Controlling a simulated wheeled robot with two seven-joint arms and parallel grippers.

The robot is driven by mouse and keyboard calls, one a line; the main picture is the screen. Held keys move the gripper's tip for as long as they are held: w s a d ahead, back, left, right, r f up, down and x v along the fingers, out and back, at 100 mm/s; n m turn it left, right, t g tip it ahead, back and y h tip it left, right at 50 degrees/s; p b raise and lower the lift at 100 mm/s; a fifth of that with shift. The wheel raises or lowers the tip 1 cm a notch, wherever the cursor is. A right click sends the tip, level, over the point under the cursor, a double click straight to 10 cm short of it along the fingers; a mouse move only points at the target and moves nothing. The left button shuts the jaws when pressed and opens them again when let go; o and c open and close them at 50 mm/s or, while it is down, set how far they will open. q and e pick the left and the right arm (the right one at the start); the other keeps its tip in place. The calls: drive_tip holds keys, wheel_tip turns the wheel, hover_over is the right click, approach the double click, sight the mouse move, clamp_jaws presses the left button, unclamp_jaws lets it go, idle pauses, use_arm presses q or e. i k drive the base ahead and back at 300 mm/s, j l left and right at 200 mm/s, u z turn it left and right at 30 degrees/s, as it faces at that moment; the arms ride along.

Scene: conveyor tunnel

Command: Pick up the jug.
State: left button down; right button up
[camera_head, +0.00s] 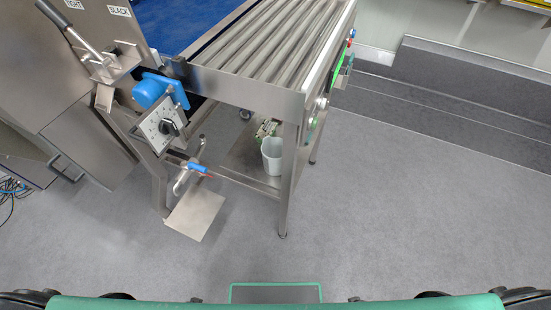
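A small light-grey jug (272,156) stands upright on the low metal shelf under the roller conveyor. It is just left of the front conveyor leg, and a handle cannot be made out. Neither gripper is in view. Only dark parts of my own arms show at the bottom left and bottom right corners, well apart from the jug.
The roller conveyor (262,40) overhangs the shelf (248,179), and a metal leg (287,190) stands beside the jug. A pipe with a blue-handled valve (196,168) and a dial box (160,127) are at left. The grey floor (400,210) is clear at right.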

sight(271, 147)
drive_tip(key=u, duration=0.55)
drive_tip(key=k+l+u, duration=0.15)
drive_tip(key=l+u, duration=0.3)
drive_tip(key=k+l+u, duration=0.2)
drive_tip(key=u, duration=0.2)
drive_tip(key=k+l+u, duration=0.25)
drive_tip(key=u, duration=0.2)
drive_tip(key=k+l+u, duration=0.15)
drive_tip(key=u, duration=0.25)
drive_tip(key=k+l, duration=0.1)
drive_tip(key=k, duration=0.3)
